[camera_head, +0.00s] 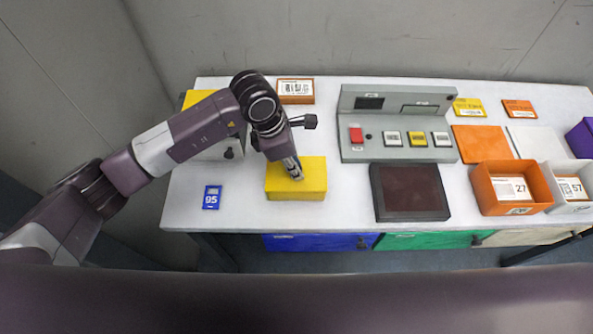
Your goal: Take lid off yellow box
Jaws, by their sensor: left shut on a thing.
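The yellow box (309,184) sits on the white table, left of the dark square pad. Its yellow top is in place and looks flush, so I cannot make out a gap between lid and box. My left gripper (296,177) points down at the middle of the box's top. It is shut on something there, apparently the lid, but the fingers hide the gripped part. My right gripper is not in view.
A grey control panel (352,153) with buttons stands right of the box, with a dark pad (410,192) in front. Open orange (496,208) and white (566,204) boxes stand at the right. A blue tag (212,197) lies left. Table between tag and box is clear.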

